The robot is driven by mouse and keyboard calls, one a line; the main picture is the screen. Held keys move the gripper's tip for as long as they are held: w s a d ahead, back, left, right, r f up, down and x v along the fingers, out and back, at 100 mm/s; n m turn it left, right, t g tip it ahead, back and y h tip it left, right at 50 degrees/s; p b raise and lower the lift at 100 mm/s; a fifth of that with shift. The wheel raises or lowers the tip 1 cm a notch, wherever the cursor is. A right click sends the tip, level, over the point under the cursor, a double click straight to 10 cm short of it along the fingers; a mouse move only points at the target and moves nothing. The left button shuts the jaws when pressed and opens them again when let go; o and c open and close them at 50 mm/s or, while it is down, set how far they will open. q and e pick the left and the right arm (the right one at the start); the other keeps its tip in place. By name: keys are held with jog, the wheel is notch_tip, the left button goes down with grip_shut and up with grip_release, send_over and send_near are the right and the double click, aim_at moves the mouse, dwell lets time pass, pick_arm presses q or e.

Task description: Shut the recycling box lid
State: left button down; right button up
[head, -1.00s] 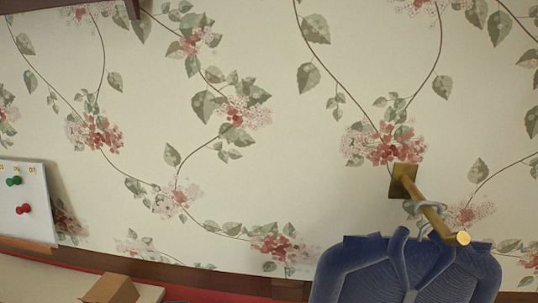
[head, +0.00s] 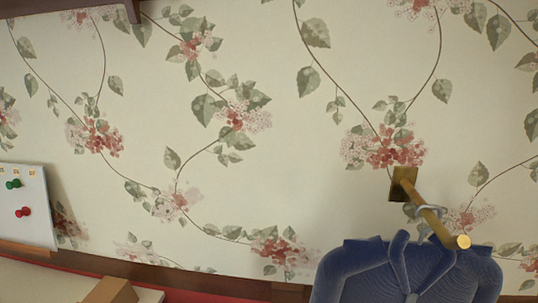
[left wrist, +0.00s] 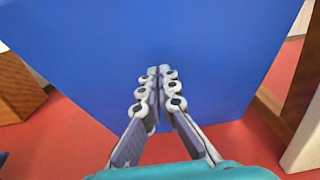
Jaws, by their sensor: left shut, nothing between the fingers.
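In the left wrist view a large flat blue panel (left wrist: 215,55) fills most of the picture; it may be part of the recycling box, but I cannot tell whether it is the lid or a side. My left gripper (left wrist: 158,72) is shut and empty, its fingertips in front of the blue panel. I cannot tell whether they touch it. The head view shows neither gripper and no recycling box that I can make out. My right gripper is out of view.
Red floor (left wrist: 60,145) lies below the panel. A brown wooden piece (left wrist: 15,80) stands at left, and a wooden post (left wrist: 300,85) at right. In the head view a blue garment (head: 405,275) hangs from a brass peg (head: 430,215) on floral wallpaper, with a white pinboard (head: 30,205) at left.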

pick_arm(q)
jog(key=shift+r+p, duration=1.15)
jog(key=shift+r, duration=0.45)
jog(key=shift+f, duration=0.1)
jog(key=shift+r, duration=0.3)
jog(key=s+d+r+t, duration=0.1)
jog(key=s+r+t, duration=0.2)
jog(key=r, duration=0.4)
jog(key=s+d+r+n+t, duration=0.1)
jog(key=s+r+t, duration=0.3)
jog(key=r, duration=0.4)
jog(key=shift+s+d+r+n, duration=0.2)
jog(key=shift+s+d+n, duration=0.1)
jog(key=shift+s+d, duration=0.55)
jog(key=shift+a, duration=0.1)
